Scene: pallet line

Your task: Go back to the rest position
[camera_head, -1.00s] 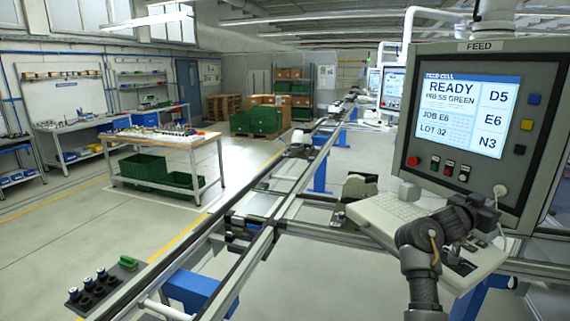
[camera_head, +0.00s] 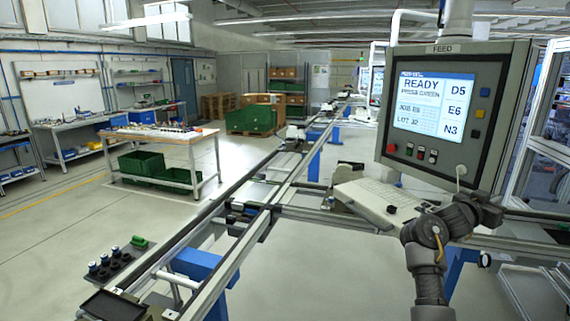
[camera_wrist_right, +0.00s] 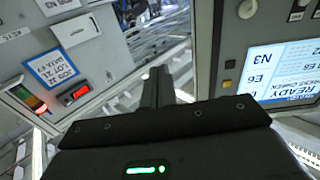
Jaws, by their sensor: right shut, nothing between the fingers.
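My right arm reaches in at the lower right of the head view. Its gripper (camera_head: 490,213) is in front of the console, below the FEED panel and to the right of the keyboard. In the right wrist view the two dark fingers (camera_wrist_right: 158,86) are together with nothing between them. The FEED panel (camera_head: 382,140) reads READY, JOB E6, LOT 32, with D5, E6 and N3 beside it. It shows upside down at the right of the wrist view (camera_wrist_right: 228,45). My left gripper is in neither view.
The keyboard (camera_head: 371,199) sits on a shelf below the panel. The conveyor rails (camera_head: 262,217) run away beside it. A small rack with blue-topped pieces (camera_head: 118,262) and a dark tray (camera_head: 113,305) are at lower left. A labelled grey box (camera_wrist_right: 75,55) is left in the wrist view.

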